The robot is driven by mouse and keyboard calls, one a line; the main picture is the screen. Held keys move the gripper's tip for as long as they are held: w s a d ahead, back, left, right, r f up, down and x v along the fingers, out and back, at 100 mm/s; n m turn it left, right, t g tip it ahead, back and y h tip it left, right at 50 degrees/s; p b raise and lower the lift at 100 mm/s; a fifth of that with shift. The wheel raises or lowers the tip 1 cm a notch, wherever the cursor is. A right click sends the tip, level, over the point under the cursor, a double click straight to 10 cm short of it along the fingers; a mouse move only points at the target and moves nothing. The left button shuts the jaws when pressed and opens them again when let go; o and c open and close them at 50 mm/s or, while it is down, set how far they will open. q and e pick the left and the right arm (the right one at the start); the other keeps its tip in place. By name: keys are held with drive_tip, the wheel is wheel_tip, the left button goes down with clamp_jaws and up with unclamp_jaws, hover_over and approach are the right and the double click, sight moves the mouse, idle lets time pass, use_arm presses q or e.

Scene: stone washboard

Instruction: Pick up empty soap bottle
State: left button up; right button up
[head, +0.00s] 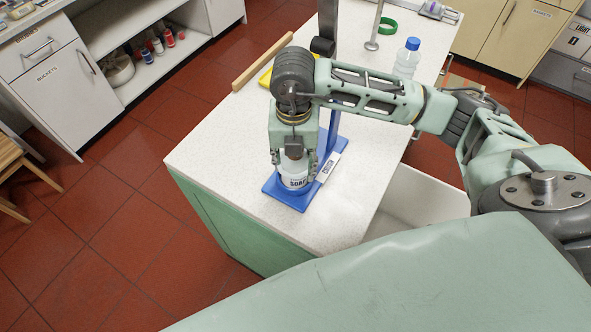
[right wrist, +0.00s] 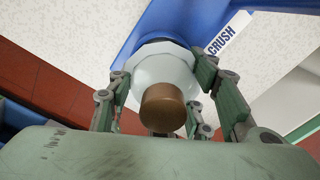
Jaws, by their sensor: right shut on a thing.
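The soap bottle (head: 296,179) is white with a dark label reading "SOAP" and stands upright on a blue base (head: 285,194) on the counter. In the right wrist view the bottle (right wrist: 165,72) shows from above with a brown cap (right wrist: 163,107). My right gripper (head: 294,172) points down over the bottle, and its fingers (right wrist: 166,98) are closed around the bottle's sides. The gripper hides the upper part of the bottle in the head view. My left gripper is not in view.
The base bears a "CRUSH" label (right wrist: 228,35) and a blue upright. On the white counter (head: 215,150) are a clear bottle with a blue cap (head: 408,57), a green ring (head: 386,26) and a wooden rod (head: 262,62).

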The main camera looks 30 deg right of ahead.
wheel_tip(320, 180, up, 9)
drive_tip(key=shift+r+b, duration=0.1)
drive_tip(key=shift+b, duration=1)
drive_tip(key=shift+r, duration=0.4)
